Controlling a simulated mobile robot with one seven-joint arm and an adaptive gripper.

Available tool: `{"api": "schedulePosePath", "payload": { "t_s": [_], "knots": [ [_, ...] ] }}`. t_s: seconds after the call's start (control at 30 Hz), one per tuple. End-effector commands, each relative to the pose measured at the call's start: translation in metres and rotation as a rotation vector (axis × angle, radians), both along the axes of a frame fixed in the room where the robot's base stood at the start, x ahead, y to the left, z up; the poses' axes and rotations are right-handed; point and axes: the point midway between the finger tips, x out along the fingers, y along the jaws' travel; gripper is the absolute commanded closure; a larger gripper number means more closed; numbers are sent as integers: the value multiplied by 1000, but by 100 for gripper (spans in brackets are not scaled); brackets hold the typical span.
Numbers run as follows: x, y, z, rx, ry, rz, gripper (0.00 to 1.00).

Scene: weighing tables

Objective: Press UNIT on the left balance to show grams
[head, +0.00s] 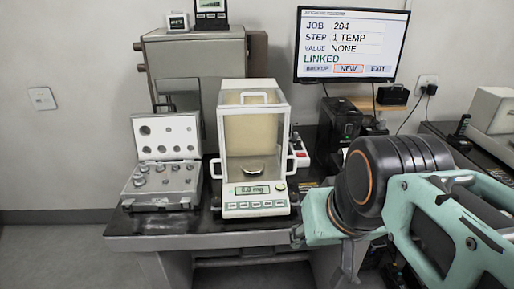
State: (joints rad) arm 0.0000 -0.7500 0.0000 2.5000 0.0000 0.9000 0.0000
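The balance (253,150) with a glass draft shield stands upright on the dark table. Its green-lit display (252,190) shows a small reading, apparently 0.0, with the unit mg. A row of several small keys (256,205) runs below the display; their labels are too small to read, so I cannot tell which is UNIT. A round pan (253,169) inside the shield looks empty. My arm comes in from the right, in front of the table's right part. Its front end (322,246) is right of the keys and apart from them; I cannot make out the finger opening.
An open case of weights (162,182) stands left of the balance on the table (160,226). The monitor (350,45) at the back reads "STEP 1 TEMP", "VALUE NONE", "LINKED". Dark equipment (340,120) stands behind my arm. The space before the keys is clear.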

Motion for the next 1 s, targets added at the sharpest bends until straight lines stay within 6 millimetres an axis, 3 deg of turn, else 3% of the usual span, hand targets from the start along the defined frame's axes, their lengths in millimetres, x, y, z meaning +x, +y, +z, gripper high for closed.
{"api": "schedulePosePath", "payload": {
  "t_s": [0.03,0.33,1.0],
  "knots": [
    [0,0,0,0,0,0,68],
    [0,0,0,0,0,0,100],
    [0,0,0,0,0,0,100]
  ]
}}
